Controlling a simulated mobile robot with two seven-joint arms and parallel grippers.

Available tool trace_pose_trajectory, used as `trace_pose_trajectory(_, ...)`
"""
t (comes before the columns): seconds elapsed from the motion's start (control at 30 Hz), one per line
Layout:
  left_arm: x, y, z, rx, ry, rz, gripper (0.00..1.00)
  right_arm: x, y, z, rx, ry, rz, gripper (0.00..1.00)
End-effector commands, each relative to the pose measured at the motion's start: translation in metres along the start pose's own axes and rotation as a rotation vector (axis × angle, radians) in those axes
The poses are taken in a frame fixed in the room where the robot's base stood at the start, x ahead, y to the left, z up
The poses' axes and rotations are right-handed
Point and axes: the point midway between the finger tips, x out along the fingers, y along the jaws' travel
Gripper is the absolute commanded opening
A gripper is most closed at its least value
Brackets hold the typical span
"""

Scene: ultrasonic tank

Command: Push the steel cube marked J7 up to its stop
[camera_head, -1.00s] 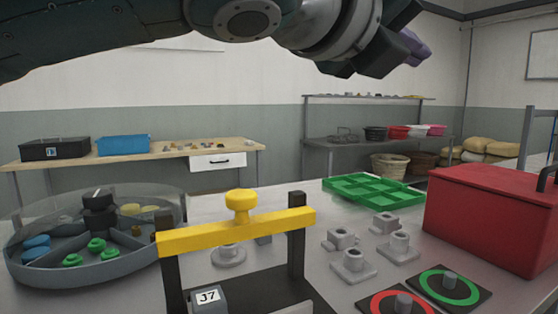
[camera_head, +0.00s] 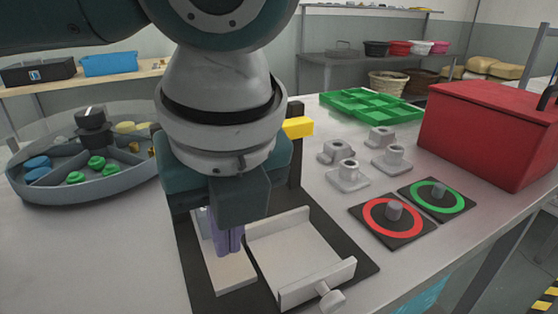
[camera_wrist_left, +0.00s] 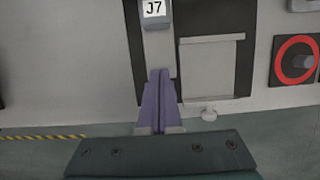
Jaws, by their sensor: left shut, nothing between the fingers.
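The steel cube marked J7 (camera_wrist_left: 153,22) shows at the top of the left wrist view, its white label facing up. It sits at the far end of a pale track (camera_wrist_left: 158,52). My left gripper (camera_wrist_left: 160,74) is shut and empty, its purple fingers over the near part of the track, apart from the cube. In the head view the left gripper (camera_head: 229,242) points down over the track (camera_head: 228,275) and hides most of the cube. The yellow crossbar (camera_head: 298,127) is mostly hidden behind my arm. I cannot make out the stop. My right gripper is not in view.
A pale plate with raised edges (camera_head: 300,255) and a knob (camera_head: 331,300) lie right of the track on the black base. Red-ringed (camera_head: 393,216) and green-ringed (camera_head: 438,195) pads, grey blocks and a red box (camera_head: 490,130) stand farther right. A round divided tray (camera_head: 80,185) is left.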

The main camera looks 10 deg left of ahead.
Motion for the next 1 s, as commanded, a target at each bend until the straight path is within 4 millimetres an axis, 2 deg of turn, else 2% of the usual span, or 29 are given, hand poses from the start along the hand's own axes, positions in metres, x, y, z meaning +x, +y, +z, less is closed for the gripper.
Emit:
trace_pose_trajectory(0.03, 0.014, 0.001, -0.001, -0.002, 0.000, 0.004, 0.00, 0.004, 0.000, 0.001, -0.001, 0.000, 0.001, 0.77)
trace_pose_trajectory(0.17, 0.040, 0.001, 0.000, -0.001, -0.001, 0.003, 0.00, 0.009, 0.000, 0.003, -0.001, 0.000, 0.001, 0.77)
trace_pose_trajectory(0.23, 0.039, 0.000, 0.015, -0.006, -0.004, 0.001, 0.00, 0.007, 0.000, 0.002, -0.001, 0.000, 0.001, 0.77)
trace_pose_trajectory(0.4, 0.044, 0.000, 0.033, -0.002, -0.004, 0.000, 0.00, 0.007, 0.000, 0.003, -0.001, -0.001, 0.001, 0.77)
trace_pose_trajectory(0.87, 0.045, 0.000, 0.040, 0.000, -0.002, -0.002, 0.00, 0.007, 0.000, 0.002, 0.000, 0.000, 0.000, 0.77)
trace_pose_trajectory(1.0, 0.049, -0.001, 0.054, -0.005, -0.002, -0.001, 0.00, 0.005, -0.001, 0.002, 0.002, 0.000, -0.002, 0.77)
